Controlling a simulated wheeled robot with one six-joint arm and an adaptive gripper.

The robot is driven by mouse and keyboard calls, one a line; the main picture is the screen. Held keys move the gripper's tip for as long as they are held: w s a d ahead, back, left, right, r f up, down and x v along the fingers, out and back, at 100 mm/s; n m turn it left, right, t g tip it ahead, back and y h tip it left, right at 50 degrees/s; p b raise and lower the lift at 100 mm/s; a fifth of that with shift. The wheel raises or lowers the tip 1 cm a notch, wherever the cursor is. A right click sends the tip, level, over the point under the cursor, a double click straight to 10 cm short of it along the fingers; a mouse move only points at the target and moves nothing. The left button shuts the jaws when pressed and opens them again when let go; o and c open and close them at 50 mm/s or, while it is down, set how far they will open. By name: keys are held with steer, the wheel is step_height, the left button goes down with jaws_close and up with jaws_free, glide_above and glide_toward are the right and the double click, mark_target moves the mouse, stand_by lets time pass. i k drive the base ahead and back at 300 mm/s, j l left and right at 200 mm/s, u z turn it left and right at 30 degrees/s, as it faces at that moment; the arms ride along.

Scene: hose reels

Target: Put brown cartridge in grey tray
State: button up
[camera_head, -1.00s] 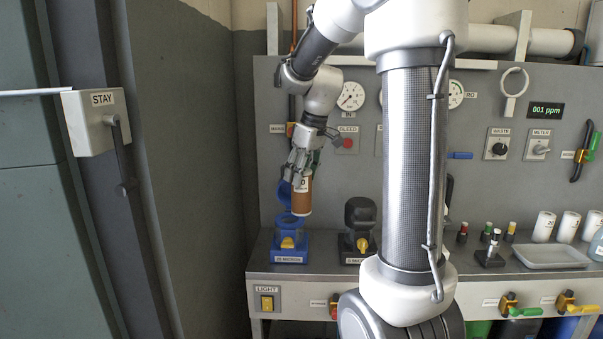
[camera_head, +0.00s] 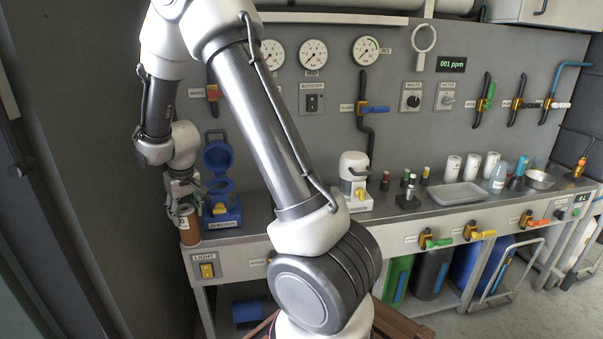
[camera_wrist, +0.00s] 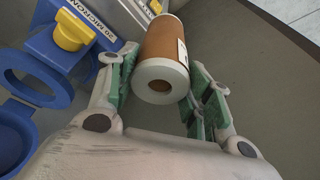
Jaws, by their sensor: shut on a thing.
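The brown cartridge (camera_head: 188,226) has a white end and a pale label. My gripper (camera_head: 180,186) is shut on it and holds it upright, to the left of the blue filter housing (camera_head: 222,208). In the wrist view the cartridge (camera_wrist: 164,50) sits between the green finger pads of my gripper (camera_wrist: 160,90), its white end with a hole facing the camera. The head view does not show clearly whether its lower end touches anything. The grey tray (camera_head: 458,195) is shallow, looks empty and lies on the bench to the right.
The blue housing's lid stands open.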

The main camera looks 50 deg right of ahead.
mark_target(457, 196)
steer(key=k+z, duration=0.25)
steer(key=k+l+z, duration=0.25)
steer(key=i+l+z, duration=0.1)
steer(key=z, duration=0.35)
steer(key=i+l+z, duration=0.1)
steer(key=z, duration=0.3)
steer(key=i+z, duration=0.1)
steer(key=z, duration=0.35)
steer(key=i, duration=0.85)
